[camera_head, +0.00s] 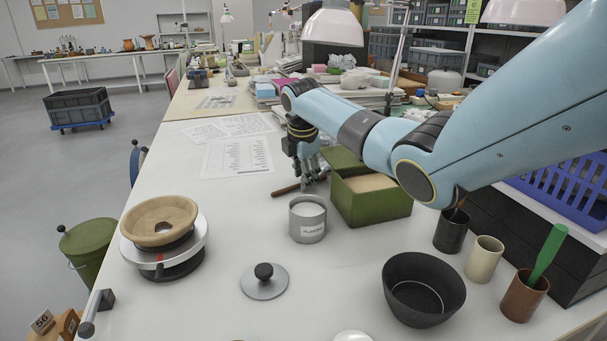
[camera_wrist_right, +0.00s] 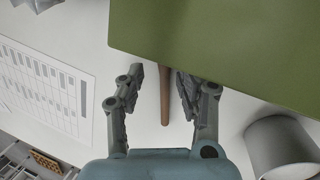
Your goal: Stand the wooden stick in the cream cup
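The wooden stick (camera_head: 285,190) lies on the white table beside the green box, partly hidden by my right gripper (camera_head: 308,180) in the head view. In the right wrist view the stick (camera_wrist_right: 164,100) runs between the two open fingers of my right gripper (camera_wrist_right: 160,74), with a gap on each side. Its far end is hidden by the green box. The cream cup (camera_head: 484,260) stands upright at the right of the table, between a black cup and a brown cup. My left gripper is not in view.
The green box (camera_head: 375,204) is close beside my right gripper. A grey canister (camera_head: 307,222), a lid (camera_head: 264,285), a black bowl (camera_head: 424,290) and a turntable with a ring (camera_head: 160,225) stand nearer. The brown cup (camera_head: 524,298) holds a green-handled tool (camera_head: 547,252).

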